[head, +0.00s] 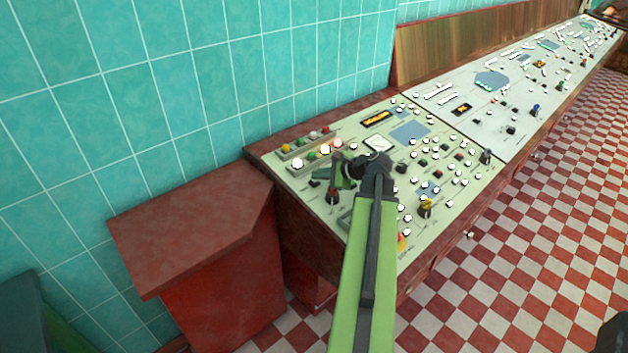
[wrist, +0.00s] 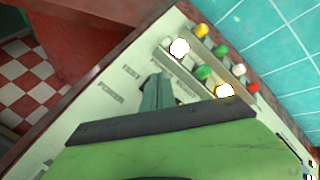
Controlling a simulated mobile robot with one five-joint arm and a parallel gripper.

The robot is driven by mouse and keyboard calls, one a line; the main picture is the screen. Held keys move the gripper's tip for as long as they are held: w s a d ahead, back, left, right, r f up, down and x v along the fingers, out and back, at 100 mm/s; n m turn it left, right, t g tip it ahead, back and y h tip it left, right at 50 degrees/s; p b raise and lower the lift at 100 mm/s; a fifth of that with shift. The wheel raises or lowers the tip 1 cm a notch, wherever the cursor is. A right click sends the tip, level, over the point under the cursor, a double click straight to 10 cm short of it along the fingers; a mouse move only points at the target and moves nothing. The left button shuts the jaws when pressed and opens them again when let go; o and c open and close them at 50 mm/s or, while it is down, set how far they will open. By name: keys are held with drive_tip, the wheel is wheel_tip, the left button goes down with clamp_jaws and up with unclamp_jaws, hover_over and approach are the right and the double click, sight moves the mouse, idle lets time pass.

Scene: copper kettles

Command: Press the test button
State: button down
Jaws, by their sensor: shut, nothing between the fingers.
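The sloped control panel (head: 408,150) stands against the tiled wall, and its left end also shows in the wrist view (wrist: 92,112). My gripper (head: 342,178) is low over the panel's left part, its fingers shut and empty. In the wrist view the grey-green fingertips (wrist: 153,85) are beside small printed labels (wrist: 131,72), one of which seems to read TEST. I cannot pick out the test button for certain; my gripper hides part of the panel there. I cannot tell whether the fingertips touch the panel.
A strip of yellow (wrist: 201,30), green (wrist: 220,50), white and red buttons and a bright round lamp (wrist: 179,47) lie close to the fingers. A red cabinet (head: 200,225) stands left of the panel.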

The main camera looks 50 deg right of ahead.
drive_tip(key=shift+r, duration=0.4)
drive_tip(key=r+p, duration=0.2)
drive_tip(key=s+r+p, duration=0.1)
drive_tip(key=r+p, duration=0.2)
drive_tip(key=shift+s, duration=0.1)
drive_tip(key=shift+f, duration=0.1)
idle(0.6)
